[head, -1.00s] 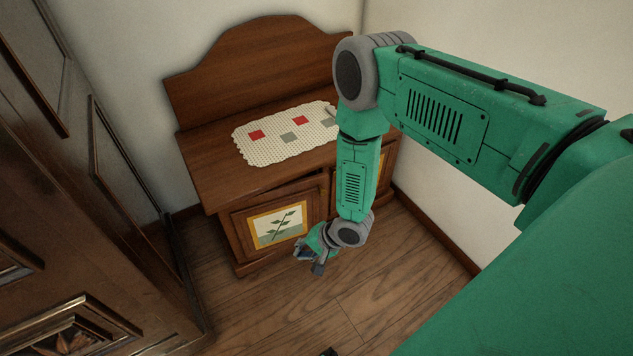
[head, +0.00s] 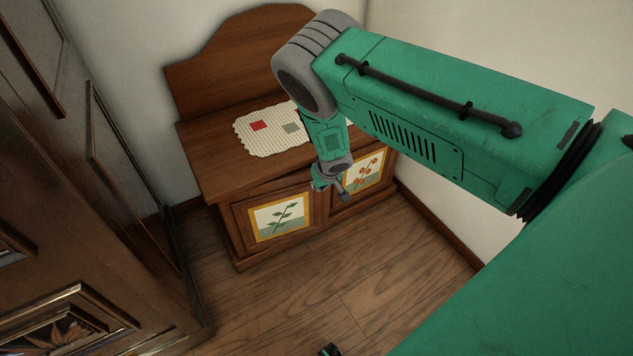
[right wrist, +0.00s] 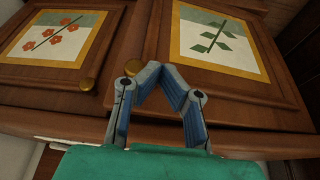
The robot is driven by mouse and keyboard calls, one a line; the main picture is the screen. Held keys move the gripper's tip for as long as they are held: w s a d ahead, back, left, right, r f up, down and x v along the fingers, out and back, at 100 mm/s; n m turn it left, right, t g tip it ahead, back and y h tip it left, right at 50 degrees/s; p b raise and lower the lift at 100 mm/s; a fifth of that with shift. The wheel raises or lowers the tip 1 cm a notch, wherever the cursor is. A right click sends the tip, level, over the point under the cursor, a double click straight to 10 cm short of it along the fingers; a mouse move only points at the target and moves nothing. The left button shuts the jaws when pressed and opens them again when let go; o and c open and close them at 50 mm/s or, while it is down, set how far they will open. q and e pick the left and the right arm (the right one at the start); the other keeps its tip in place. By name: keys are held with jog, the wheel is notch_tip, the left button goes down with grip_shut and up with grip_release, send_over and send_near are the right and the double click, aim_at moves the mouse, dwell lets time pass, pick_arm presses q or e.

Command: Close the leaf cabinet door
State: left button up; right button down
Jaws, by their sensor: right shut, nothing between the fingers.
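The wooden cabinet (head: 205,180) stands in the corner. In the right wrist view the leaf door (right wrist: 262,97) is at the right. The flower door (head: 379,166) is beside it, and also shows in the right wrist view (right wrist: 30,76). My right gripper (right wrist: 160,68) is shut and empty in front of the doors' meeting edges; in the head view it (head: 340,192) hangs there too. My left gripper is not identifiable.
A patterned cloth (head: 262,142) lies on the cabinet top. A dark carved armoire (head: 75,215) stands at the left. The wooden floor (head: 300,300) before the cabinet is clear.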

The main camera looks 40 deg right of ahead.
jog(key=w, duration=0.2)
jog(key=w+d+b, duration=0.1)
jog(key=shift+w+d+r, duration=0.1)
jog(key=shift+w, duration=0.3)
jog(key=shift+r, duration=0.1)
